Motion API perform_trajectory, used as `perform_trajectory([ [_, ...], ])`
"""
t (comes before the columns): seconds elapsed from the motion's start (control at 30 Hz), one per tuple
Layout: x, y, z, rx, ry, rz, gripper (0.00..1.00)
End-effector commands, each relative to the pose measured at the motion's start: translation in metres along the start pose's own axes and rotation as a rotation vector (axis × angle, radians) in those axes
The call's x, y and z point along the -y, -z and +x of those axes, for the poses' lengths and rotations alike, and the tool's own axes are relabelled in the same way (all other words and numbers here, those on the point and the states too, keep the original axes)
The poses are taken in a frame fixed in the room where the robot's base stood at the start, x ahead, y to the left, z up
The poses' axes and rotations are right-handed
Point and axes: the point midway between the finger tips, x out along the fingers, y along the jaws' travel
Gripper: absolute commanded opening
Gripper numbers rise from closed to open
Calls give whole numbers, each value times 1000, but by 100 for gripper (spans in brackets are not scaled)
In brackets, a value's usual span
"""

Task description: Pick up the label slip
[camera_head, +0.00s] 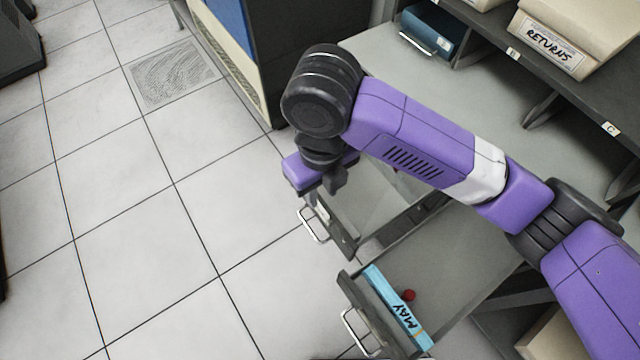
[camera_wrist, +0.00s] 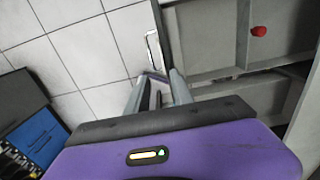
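I cannot make out the label slip for certain. A small pale patch (camera_head: 322,209) shows on the front of the farther open drawer (camera_head: 345,240), just below my gripper, and may be it. My gripper (camera_head: 335,182) hangs above that drawer's front. In the wrist view my gripper (camera_wrist: 157,80) shows two grey fingers standing apart beside the drawer front and its handle (camera_wrist: 152,50). I see nothing clearly held between them. The space between the fingertips is partly dark and unclear.
The nearer open drawer holds a blue block marked MAY (camera_head: 398,305) and a red object (camera_head: 408,295). A RETURNS box (camera_head: 560,50) and a blue box (camera_head: 433,30) sit on shelving.

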Motion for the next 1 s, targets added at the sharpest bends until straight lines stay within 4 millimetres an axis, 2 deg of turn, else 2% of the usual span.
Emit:
perform_trajectory([
  [0.37, 2, 0, 31, -5, 3, -3, 28],
  [0.7, 3, -1, 74, -4, 3, -3, 28],
  [0.97, 4, -2, 77, -2, 3, -4, 28],
  [1.0, 4, -2, 77, -2, 3, -4, 24],
])
